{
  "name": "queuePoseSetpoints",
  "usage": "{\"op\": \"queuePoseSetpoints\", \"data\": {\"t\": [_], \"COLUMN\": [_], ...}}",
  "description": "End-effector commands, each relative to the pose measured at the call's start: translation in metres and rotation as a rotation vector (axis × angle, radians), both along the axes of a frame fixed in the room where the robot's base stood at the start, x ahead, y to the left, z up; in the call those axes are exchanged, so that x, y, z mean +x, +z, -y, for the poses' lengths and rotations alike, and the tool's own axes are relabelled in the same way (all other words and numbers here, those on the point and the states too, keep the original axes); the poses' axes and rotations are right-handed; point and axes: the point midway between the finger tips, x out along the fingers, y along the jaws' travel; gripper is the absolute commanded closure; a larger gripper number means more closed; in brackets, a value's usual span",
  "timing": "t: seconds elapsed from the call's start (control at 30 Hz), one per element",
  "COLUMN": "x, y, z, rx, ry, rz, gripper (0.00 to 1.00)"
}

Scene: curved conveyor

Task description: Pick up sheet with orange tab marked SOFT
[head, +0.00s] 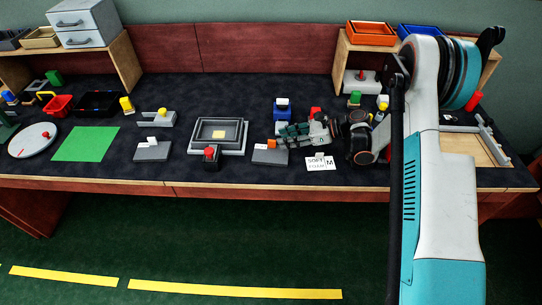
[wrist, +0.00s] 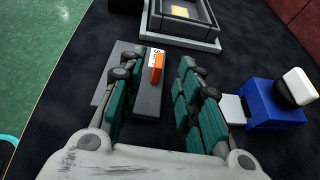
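A flat grey sheet (head: 270,157) lies on the dark bench top near the front edge. Its upright orange tab (head: 272,143) has a white face with dark letters that I cannot read. In the wrist view the sheet (wrist: 149,100) and its orange tab (wrist: 157,65) show between my two fingers. My gripper (head: 284,133) is open and empty, pointing left, with its fingertips close to the tab. It also shows in the wrist view (wrist: 156,72), with a clear gap between the fingers. The left finger hides part of the sheet.
A white card (head: 321,164) reading SOFT FOAM and M lies right of the sheet. A grey square tray (head: 241,146) stands to its left, with a red-topped block (head: 211,157) in front. A blue block (head: 282,111) stands behind my gripper. Another grey sheet (head: 152,151) lies further left.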

Motion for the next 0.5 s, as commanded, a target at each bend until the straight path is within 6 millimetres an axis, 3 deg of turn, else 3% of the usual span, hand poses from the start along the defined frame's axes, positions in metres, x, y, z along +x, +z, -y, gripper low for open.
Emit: {"op": "queuePoseSetpoints", "data": {"t": [0.2, 0.47, 0.5], "x": [0.002, 0.003, 0.003], "y": [-0.013, -0.013, -0.013], "z": [-0.029, -0.032, -0.032], "rx": [0.0, 0.0, 0.0], "ry": [0.002, -0.001, 0.0], "rz": [0.0, 0.0, 0.0], "gripper": [0.68, 0.68, 0.77]}}
